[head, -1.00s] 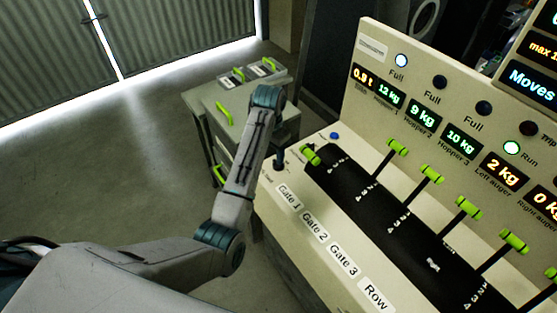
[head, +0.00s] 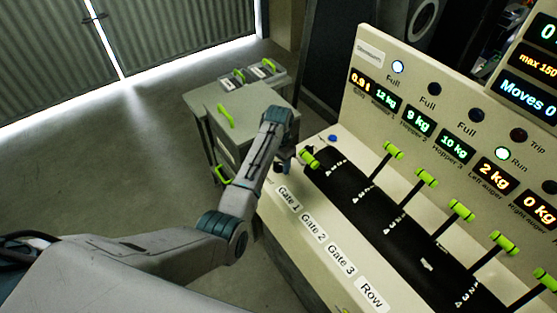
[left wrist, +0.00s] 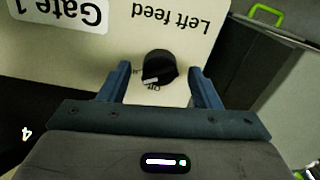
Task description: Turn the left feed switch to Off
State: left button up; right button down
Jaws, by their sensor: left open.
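The left feed switch (left wrist: 157,66) is a black round knob with a pale pointer mark, on the cream panel under the upside-down "Left feed" label (left wrist: 171,19) in the left wrist view. Its "Off" mark shows partly, close to the pointer. My left gripper (left wrist: 158,80) is open, its two blue fingers on either side of the knob with gaps between. I cannot tell if they touch it. In the head view my left gripper (head: 284,166) is at the panel's left end, mostly hidden by my arm. My right gripper is out of view.
Green-handled gate levers (head: 393,151) stand along the console's black strip, right of the switch. The "Gate 1" label (head: 288,197) is beside it. A grey cabinet (head: 247,105) with green handles stands behind. Open floor (head: 130,150) lies to the left.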

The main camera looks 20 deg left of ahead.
pick_arm(q)
jog(key=shift+f, duration=0.35)
jog(key=c, duration=1)
